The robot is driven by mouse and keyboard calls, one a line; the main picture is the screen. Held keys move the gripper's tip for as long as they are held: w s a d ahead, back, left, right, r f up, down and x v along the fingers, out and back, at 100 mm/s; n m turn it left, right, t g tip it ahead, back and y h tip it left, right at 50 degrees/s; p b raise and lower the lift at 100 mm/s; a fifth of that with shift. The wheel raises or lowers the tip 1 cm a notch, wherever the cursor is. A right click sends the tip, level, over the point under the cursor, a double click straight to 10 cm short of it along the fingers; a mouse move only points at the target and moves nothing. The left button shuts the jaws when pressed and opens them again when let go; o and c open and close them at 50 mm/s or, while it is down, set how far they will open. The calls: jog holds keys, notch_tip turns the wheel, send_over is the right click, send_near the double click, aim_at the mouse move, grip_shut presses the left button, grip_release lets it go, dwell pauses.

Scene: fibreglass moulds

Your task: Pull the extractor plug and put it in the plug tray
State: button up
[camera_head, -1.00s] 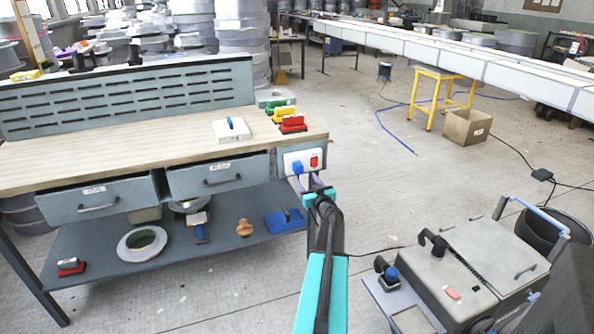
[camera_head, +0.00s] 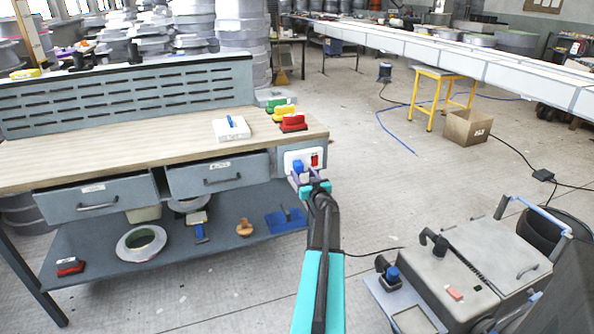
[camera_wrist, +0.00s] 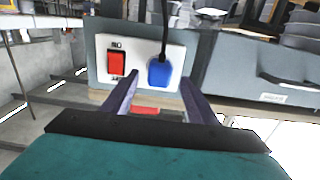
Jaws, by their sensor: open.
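The blue extractor plug (camera_head: 298,166) sits in the white socket panel (camera_head: 313,154) at the bench's right end. In the wrist view the plug (camera_wrist: 159,74) has a dark cable and sits beside a red switch (camera_wrist: 117,64). My gripper (camera_head: 299,184) is open in front of the panel. In the wrist view the purple fingers (camera_wrist: 158,88) stand on either side of the plug, with gaps visible; how near the tips are in depth is hard to tell. I cannot tell for certain which thing is the plug tray.
Red, yellow and green tools (camera_head: 286,115) and a white block with a blue part (camera_head: 231,129) stand on the bench (camera_head: 120,150). Two drawers (camera_head: 205,178) are partly open. A grey machine (camera_head: 465,262) stands at right, with a small tray (camera_head: 412,320) beside it.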

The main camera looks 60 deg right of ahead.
aim_at(300, 170)
jog(key=shift+w+d+f, duration=0.1)
jog(key=shift+w+d, duration=0.3)
jog(key=shift+w, duration=0.1)
jog(key=shift+w+d+r+p, duration=0.2)
jog(key=shift+w+d+p, duration=0.25)
jog(key=shift+w, duration=0.2)
jog(key=shift+p+x, duration=0.45)
jog(key=shift+x, duration=0.6)
jog(key=shift+f, duration=0.1)
jog(key=shift+p, duration=0.85)
grip_shut()
jog(key=shift+s+a, duration=0.1)
jog(key=shift+s, duration=0.05)
